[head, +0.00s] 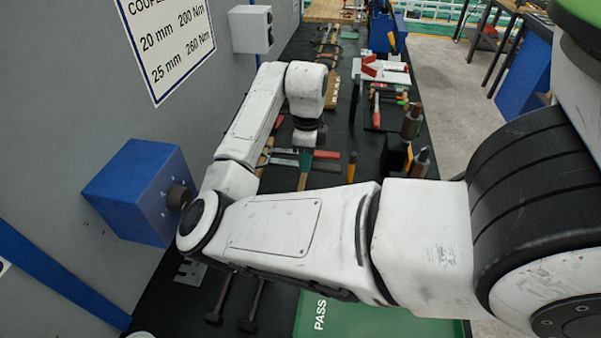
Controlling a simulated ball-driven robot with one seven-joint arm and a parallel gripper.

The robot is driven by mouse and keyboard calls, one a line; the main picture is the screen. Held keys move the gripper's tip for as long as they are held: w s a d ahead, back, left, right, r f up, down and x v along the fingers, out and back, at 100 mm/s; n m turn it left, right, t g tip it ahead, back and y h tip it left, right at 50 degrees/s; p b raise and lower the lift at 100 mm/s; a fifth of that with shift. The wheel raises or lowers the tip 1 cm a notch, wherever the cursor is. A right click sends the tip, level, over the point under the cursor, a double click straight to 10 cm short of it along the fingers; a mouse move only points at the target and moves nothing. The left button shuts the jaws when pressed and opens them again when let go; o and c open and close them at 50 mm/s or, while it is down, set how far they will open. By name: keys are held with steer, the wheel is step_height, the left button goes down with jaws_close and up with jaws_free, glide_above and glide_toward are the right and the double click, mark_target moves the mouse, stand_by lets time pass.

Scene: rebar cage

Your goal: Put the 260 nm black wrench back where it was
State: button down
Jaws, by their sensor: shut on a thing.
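My arm reaches across the picture and bends back over the dark bench. My gripper (306,139) is at its end, pointing down over a group of tools. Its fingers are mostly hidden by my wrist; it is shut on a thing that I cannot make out. I cannot pick out the 260 Nm black wrench with certainty. Two dark long-handled tools (255,306) lie at the lower left, partly hidden under my arm. A wall sign (172,42) reads 20 mm 200 Nm and 25 mm 260 Nm.
Red-handled tools (326,154) and a green-handled tool (304,172) lie around my gripper. Several upright tools (411,122) stand to the right. A blue wall box (136,192) juts out at the left. A green PASS area (385,322) is at the bottom, largely clear where it shows.

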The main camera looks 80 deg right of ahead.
mark_target(301, 185)
steer(key=shift+w+a+f, duration=0.4)
steer(key=shift+a+f, duration=0.05)
steer(key=shift+f, duration=0.3)
steer(key=shift+w+a+f+p, duration=0.1)
steer(key=shift+a+f+p, duration=0.05)
steer(key=shift+f, duration=0.8)
steer(key=shift+w+a+f+p, duration=0.1)
steer(key=shift+f+p, duration=0.05)
steer(key=shift+f, duration=0.75)
steer(key=shift+f, duration=0.1)
steer(key=c, duration=0.9)
jaws_free()
step_height(301, 185, up, 12)
steer(key=shift+s+r+b, duration=0.1)
steer(key=shift+r+b, duration=0.05)
steer(key=shift+b, duration=0.4)
